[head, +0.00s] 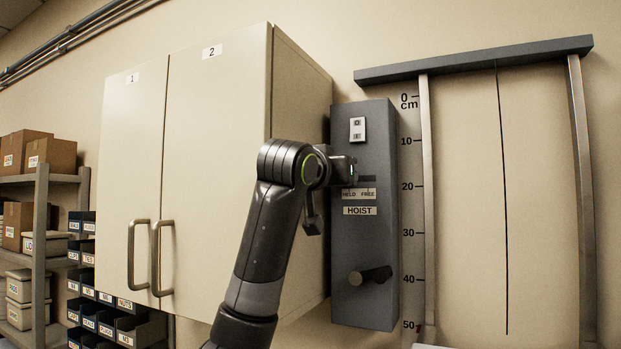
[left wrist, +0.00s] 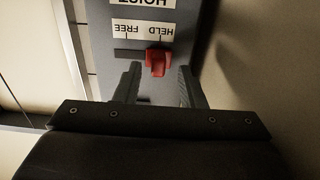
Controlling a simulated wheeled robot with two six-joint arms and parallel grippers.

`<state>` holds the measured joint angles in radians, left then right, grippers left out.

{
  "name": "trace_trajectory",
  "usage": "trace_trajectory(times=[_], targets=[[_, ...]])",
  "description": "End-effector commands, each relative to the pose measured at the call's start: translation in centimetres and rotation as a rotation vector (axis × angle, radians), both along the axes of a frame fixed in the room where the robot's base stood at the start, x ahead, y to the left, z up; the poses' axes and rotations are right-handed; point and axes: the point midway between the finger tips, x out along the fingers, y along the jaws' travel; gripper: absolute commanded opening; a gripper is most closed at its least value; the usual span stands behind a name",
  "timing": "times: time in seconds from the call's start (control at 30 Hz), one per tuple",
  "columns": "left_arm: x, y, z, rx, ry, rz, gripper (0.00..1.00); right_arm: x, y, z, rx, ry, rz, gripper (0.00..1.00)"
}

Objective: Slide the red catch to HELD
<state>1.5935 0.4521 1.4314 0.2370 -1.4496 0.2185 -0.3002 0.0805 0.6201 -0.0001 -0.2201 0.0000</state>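The red catch (left wrist: 157,63) sits in a short dark slot (left wrist: 128,54) on the grey hoist box (head: 350,245). In the upside-down left wrist view, it is at the slot's right end, by the HELD label (left wrist: 160,32); the bare slot runs toward the FREE label (left wrist: 133,30). My left gripper (left wrist: 160,70) is open, its fingers on either side of the catch with visible gaps. In the head view my left gripper (head: 350,171) is at the box front and hides the catch. My right gripper is not in view.
Below the slot are the HOIST label (head: 360,211) and a dark knob (head: 370,275) sticking out. A small white switch plate (head: 357,129) is above. A cabinet (head: 200,170) stands close on the left. A framed panel with a cm scale (head: 408,187) is on the right.

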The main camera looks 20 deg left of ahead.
Motion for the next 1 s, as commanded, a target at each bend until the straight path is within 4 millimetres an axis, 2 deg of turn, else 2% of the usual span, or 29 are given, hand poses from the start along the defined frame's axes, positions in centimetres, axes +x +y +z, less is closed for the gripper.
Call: trace_trajectory(times=[0.03,0.1,0.6,0.8,1.0], targets=[[-1.0,0.1,-0.5,0.001,-0.006,0.000,0.36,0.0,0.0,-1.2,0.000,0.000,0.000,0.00],[-2.3,0.2,-0.5,0.000,-0.007,0.002,0.36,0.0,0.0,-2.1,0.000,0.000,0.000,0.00],[-12.3,0.9,-0.5,-0.001,-0.006,0.004,0.36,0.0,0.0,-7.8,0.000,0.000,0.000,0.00],[-14.8,1.0,-0.3,-0.001,-0.003,0.006,0.36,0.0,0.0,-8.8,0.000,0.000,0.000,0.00],[-15.5,1.1,-0.1,-0.001,-0.001,0.005,0.36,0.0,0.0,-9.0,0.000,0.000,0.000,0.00]])
